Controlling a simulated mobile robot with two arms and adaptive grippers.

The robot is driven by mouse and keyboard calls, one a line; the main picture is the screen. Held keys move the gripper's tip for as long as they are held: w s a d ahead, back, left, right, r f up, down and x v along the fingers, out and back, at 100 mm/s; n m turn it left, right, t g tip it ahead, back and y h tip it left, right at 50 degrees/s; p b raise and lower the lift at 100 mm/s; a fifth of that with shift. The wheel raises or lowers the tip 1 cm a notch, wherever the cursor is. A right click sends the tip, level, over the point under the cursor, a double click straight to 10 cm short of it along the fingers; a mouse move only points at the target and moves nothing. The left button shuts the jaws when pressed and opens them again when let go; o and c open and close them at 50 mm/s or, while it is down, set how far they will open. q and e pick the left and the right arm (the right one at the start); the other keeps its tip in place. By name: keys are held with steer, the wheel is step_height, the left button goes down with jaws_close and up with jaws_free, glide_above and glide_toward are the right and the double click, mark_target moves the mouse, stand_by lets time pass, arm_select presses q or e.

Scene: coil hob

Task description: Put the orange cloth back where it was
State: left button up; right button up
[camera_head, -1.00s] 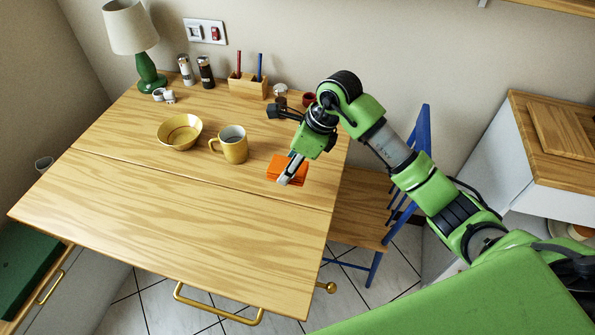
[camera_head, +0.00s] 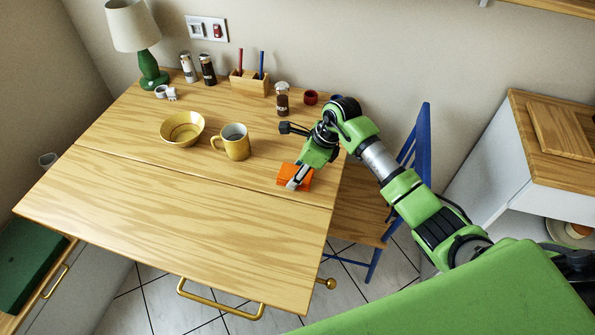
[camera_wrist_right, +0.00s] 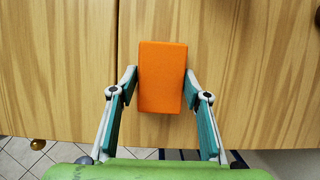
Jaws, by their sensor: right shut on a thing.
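The orange cloth (camera_head: 287,171) is a folded block near the right edge of the wooden table (camera_head: 190,225). The gripper hides part of the cloth in the head view. I cannot tell whether the cloth touches the table or is just above it. My left gripper is not in view.
A yellow mug (camera_head: 236,143) and a yellow bowl (camera_head: 182,128) stand left of the cloth. A brown-filled shaker (camera_head: 282,100) and a small red cup (camera_head: 310,97) are behind it. A blue chair (camera_head: 420,150) stands at the right. The table's front is clear.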

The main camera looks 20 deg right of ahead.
steer(key=o, duration=0.9)
steer(key=shift+o, duration=0.2)
steer(key=shift+r, duration=0.15)
steer(key=shift+d+r, duration=0.15)
steer(key=shift+r, duration=0.15)
steer(key=v, duration=1.1)
steer(key=shift+b, duration=0.35)
steer(key=shift+s+r, duration=0.1)
